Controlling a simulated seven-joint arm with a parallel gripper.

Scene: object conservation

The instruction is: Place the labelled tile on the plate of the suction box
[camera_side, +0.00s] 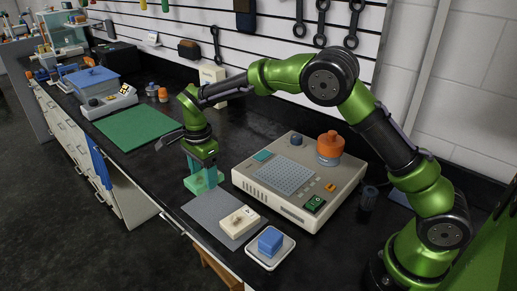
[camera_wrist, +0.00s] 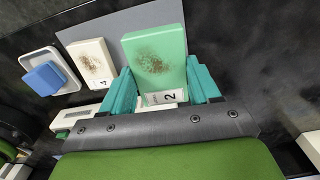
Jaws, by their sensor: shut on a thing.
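My gripper (camera_side: 203,168) has teal fingers shut on a green tile (camera_wrist: 158,50), one finger on each side of it. The tile has brown specks on its face and a white label reading 2 at its near end. In the side view the tile is low, by the far left corner of the grey mat (camera_side: 207,207); I cannot tell whether it touches the surface. A cream labelled tile (camera_side: 239,221) with brown specks lies on the mat, and it shows in the wrist view (camera_wrist: 92,65). The suction box (camera_side: 258,196) stands right of my gripper, its perforated plate (camera_side: 286,178) bare.
An orange-topped jar (camera_side: 330,148) stands on the box's back right. A blue block (camera_side: 270,241) sits in a white dish (camera_side: 287,253) at the front. A green mat (camera_side: 128,127) lies farther left, near a blue-lidded device (camera_side: 92,84).

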